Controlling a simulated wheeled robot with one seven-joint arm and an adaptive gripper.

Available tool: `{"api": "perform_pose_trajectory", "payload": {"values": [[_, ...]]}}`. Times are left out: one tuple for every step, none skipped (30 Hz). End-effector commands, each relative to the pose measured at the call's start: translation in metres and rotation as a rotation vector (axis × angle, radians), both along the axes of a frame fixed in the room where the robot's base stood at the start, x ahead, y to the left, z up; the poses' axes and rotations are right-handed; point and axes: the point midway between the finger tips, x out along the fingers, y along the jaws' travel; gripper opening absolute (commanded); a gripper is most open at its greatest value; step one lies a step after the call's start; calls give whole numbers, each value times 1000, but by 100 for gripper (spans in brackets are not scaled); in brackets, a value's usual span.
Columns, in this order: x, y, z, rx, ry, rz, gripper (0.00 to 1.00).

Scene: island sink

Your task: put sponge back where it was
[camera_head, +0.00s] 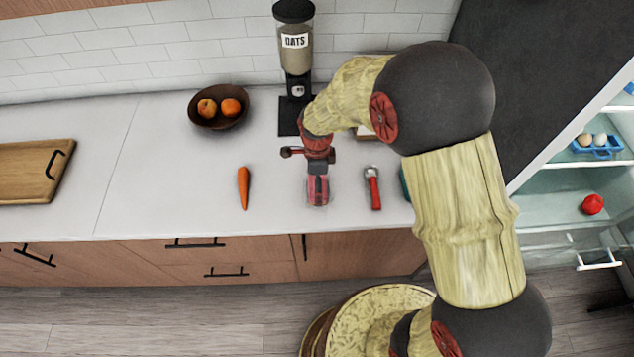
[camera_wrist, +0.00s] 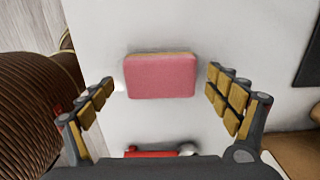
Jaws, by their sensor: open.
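The sponge is pink with a thin tan edge. In the wrist view the sponge (camera_wrist: 160,77) lies over the white counter, between my spread fingers, with a gap on each side. My gripper (camera_wrist: 160,80) is open and not touching it. In the head view my gripper (camera_head: 318,178) points down over the counter, between the carrot and the red-handled tool. A pinkish patch, likely the sponge (camera_head: 318,190), shows at the fingers, mostly covered by them.
A carrot (camera_head: 243,187) lies left of my gripper, a red-handled tool (camera_head: 373,188) right. A fruit bowl (camera_head: 218,120) and an oats dispenser (camera_head: 294,60) stand behind. A cutting board (camera_head: 30,170) is far left. My arm hides part of the counter's right side.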

Motion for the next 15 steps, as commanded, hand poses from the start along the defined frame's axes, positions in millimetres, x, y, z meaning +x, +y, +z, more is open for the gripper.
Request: {"api": "perform_pose_trajectory", "payload": {"values": [[1, 0, 7, 1, -3, 0, 89], [1, 0, 11, 1, -4, 0, 89], [2, 1, 18, 2, -6, 0, 89], [2, 1, 23, 2, -6, 0, 89], [2, 1, 29, 2, -6, 0, 89], [2, 1, 38, 2, -7, 0, 89], [2, 1, 44, 2, -6, 0, 89], [2, 1, 51, 2, -6, 0, 89], [2, 1, 59, 2, -7, 0, 89], [2, 1, 66, 2, -6, 0, 89], [2, 1, 71, 2, -6, 0, 89], [2, 1, 79, 2, -5, 0, 89], [1, 1, 85, 2, -5, 0, 89], [2, 1, 90, 2, -6, 0, 89], [1, 0, 96, 1, -4, 0, 89]]}}
